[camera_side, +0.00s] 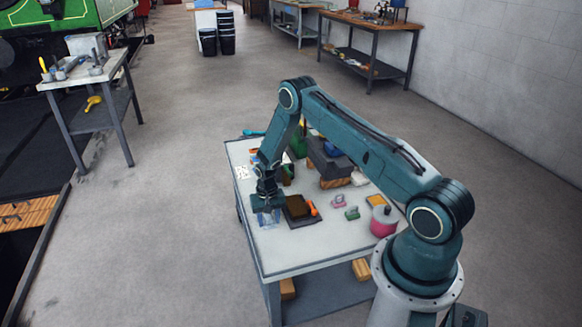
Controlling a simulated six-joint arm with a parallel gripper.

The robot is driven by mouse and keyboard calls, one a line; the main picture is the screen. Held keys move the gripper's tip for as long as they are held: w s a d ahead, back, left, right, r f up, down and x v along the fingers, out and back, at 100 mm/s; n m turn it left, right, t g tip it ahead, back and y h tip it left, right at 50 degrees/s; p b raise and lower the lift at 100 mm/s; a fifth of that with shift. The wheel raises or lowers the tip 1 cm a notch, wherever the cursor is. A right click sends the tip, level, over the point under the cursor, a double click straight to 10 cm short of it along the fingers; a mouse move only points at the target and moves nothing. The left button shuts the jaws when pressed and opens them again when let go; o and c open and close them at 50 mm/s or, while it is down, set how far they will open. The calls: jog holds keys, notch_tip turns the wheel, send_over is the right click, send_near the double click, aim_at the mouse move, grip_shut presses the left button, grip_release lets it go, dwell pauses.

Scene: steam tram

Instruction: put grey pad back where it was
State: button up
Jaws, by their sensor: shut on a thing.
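My gripper (267,217) is low over the left front part of the white-topped work table (318,249), pointing down. It is shut on a small blue-grey thing, mostly hidden by the jaws; I cannot tell for sure that it is the grey pad. Just right of my gripper lies a flat dark grey piece (303,220) with a brown block (297,206) on it. An orange-handled thing (312,208) lies at its right edge. I cannot tell whether the held thing touches the table.
A dark block-like thing (328,160) stands behind on the table. Small pink (339,201) and green (352,213) pieces and a pink-and-grey canister (383,221) stand to the right. A white card (242,172) lies at the left edge. The table's front strip is clear.

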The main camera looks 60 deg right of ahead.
aim_at(270, 236)
jog(key=shift+f, duration=0.85)
jog(key=shift+f, duration=1.9)
jog(key=shift+f, duration=0.15)
jog(key=o, duration=1)
notch_tip(270, 236, up, 12)
jog(key=shift+r, duration=0.2)
